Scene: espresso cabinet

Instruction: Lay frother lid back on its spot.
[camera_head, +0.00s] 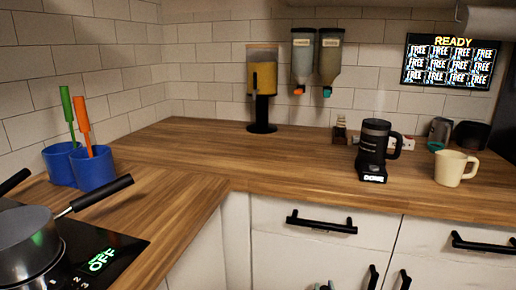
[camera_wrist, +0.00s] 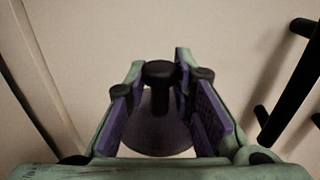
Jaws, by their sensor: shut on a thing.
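My gripper (camera_wrist: 158,80) is shut on the frother lid (camera_wrist: 157,134), a dark round disc with a black knob (camera_wrist: 159,70), held between its purple pads in the wrist view.
A cream mug (camera_head: 450,169) stands right of the frother. Black cabinet handles (camera_head: 321,223) stick out near my gripper. The counter (camera_head: 290,165) left of the frother is clear. A pan (camera_head: 28,240) sits on the stove at left, near blue cups (camera_head: 94,171).

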